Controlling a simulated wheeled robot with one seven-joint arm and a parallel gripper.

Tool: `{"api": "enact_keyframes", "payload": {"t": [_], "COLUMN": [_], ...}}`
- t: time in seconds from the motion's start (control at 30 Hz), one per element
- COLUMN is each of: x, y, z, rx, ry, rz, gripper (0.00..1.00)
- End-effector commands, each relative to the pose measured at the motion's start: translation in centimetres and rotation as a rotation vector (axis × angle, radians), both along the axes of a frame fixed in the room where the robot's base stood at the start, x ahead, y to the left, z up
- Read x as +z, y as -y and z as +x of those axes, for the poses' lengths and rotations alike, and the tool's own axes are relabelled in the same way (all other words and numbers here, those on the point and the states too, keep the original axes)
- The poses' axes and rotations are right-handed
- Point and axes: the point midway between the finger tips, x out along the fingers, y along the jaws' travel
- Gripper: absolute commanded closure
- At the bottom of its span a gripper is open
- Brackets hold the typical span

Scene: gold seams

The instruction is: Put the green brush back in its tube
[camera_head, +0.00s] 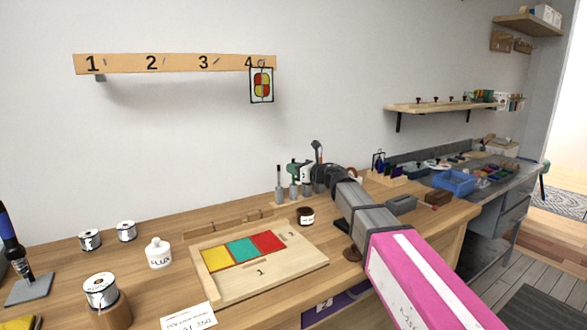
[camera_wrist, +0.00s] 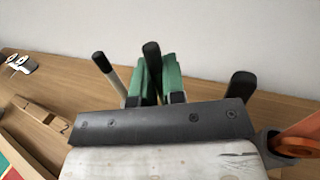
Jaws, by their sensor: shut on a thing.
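My gripper (camera_head: 301,172) is at the back of the bench, above a row of small grey tubes (camera_head: 280,197). In the wrist view, my gripper's green fingers (camera_wrist: 156,78) are shut on an upright brush with a black handle (camera_wrist: 151,52), which I take as the green brush. Its lower end is hidden behind my gripper's body, so I cannot tell whether it is inside a tube. Another black-handled brush (camera_wrist: 103,66) stands left of the fingers, apart from them. A further dark handle (camera_wrist: 241,86) stands to the right.
A dark jar (camera_head: 305,216) stands just in front of the tubes. A wooden tray with coloured glass squares (camera_head: 310,262) lies nearer. A white flux bottle (camera_head: 158,254) and solder spools (camera_head: 126,231) are at left. An orange ring-shaped thing (camera_wrist: 296,146) is close at right in the wrist view.

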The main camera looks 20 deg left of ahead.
Motion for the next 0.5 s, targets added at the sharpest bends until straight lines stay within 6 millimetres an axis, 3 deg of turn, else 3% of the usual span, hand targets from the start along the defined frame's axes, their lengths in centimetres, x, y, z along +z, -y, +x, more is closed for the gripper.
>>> {"api": "enact_keyframes", "payload": {"t": [0.5], "x": [-1.1], "y": [0.0], "z": [0.0], "rx": [0.000], "ry": [0.001], "rz": [0.000], "gripper": [1.00]}}
